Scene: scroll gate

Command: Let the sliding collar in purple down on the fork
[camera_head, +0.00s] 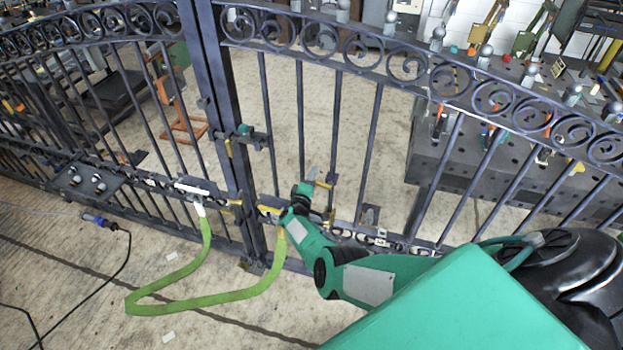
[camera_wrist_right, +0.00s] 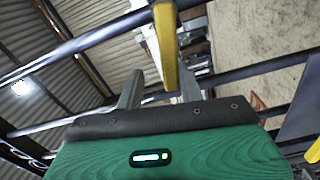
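My right gripper (camera_head: 321,190) is at the dark scroll gate's (camera_head: 268,110) lower rail, right of the thick middle post (camera_head: 213,90). In the right wrist view a yellow bar (camera_wrist_right: 165,45) stands between the two grey fingers of this gripper (camera_wrist_right: 160,88). A gap shows on the bar's left side, and the fingers look apart. The yellow bar may be part of the gate's hardware. My left gripper is not in view.
A green strap (camera_head: 190,300) hangs in a loop from the lower rail in front of the gate. A black cable with a blue plug (camera_head: 97,220) lies left. A perforated workbench (camera_head: 400,192) stands behind.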

